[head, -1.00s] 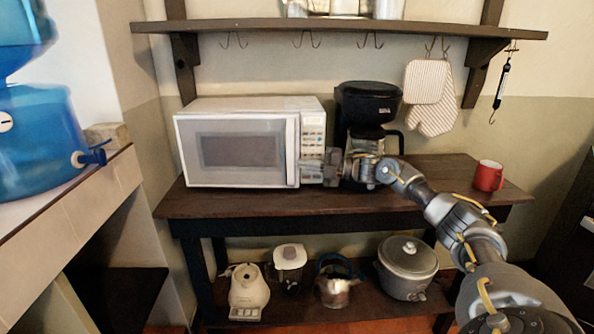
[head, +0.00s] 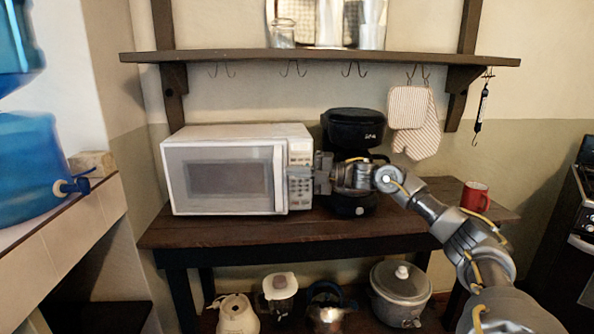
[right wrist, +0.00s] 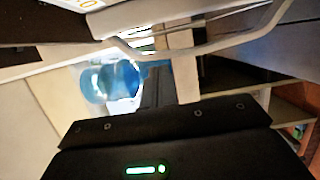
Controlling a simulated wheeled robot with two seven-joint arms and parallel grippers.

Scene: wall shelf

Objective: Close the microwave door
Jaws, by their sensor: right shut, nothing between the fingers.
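The white microwave (head: 238,131) stands on the left of the dark wooden table. Its door (head: 222,177), with a grey window and an upright handle (head: 279,180) at the right, looks flush with the front; I cannot tell if a narrow gap is left. My right gripper (head: 301,174) is shut and empty, in front of the control panel (head: 299,196) just right of the handle. I cannot tell if it touches. In the right wrist view, a pale curved bar (right wrist: 205,45) crosses the top, and the fingertips cannot be made out. My left gripper is not in view.
A black coffee maker (head: 353,130) stands right behind my right gripper. A red mug (head: 474,197) is at the table's right end. A wall shelf (head: 320,57) with hooks and hanging mitts (head: 408,108) is above. The table (head: 300,228) is clear in front of the microwave.

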